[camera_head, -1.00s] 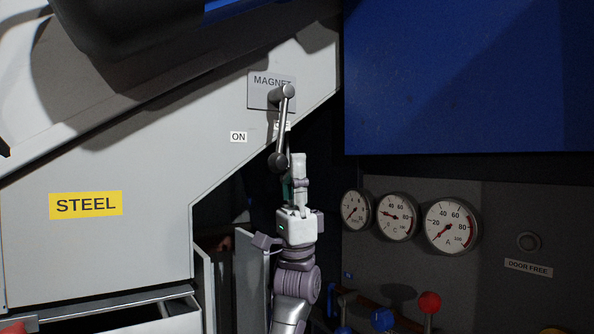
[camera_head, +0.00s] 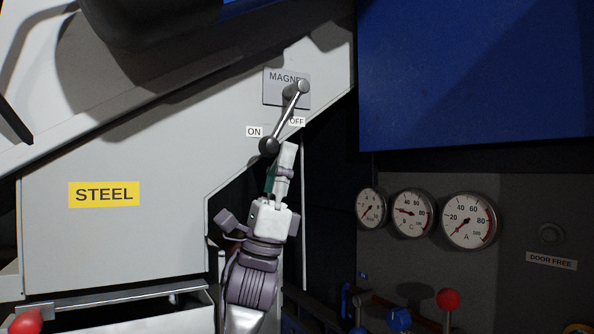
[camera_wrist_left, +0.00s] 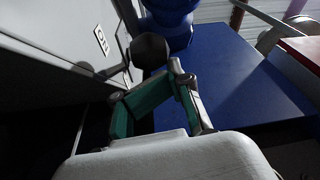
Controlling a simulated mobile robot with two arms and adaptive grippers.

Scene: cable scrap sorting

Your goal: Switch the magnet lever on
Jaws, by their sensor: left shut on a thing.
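The magnet lever (camera_head: 286,116) is a grey metal arm with a dark ball knob (camera_head: 269,146). It hangs from its pivot on the MAGNET plate (camera_head: 271,99), slanting down and left. The knob is just below the ON label (camera_head: 254,132); the OFF label (camera_head: 297,122) is right of the lever. My left gripper (camera_head: 277,160) comes from below and is shut on the lever at its knob. In the left wrist view the knob (camera_wrist_left: 150,50) is at the fingertips (camera_wrist_left: 151,76); the exact contact is partly hidden. My right gripper is not in view.
The grey panel with the STEEL label (camera_head: 104,194) is to the left. A blue panel (camera_head: 470,75) is at the upper right, above round gauges (camera_head: 468,221). A red knob (camera_head: 448,299) and a blue knob (camera_head: 399,319) stand low on the right.

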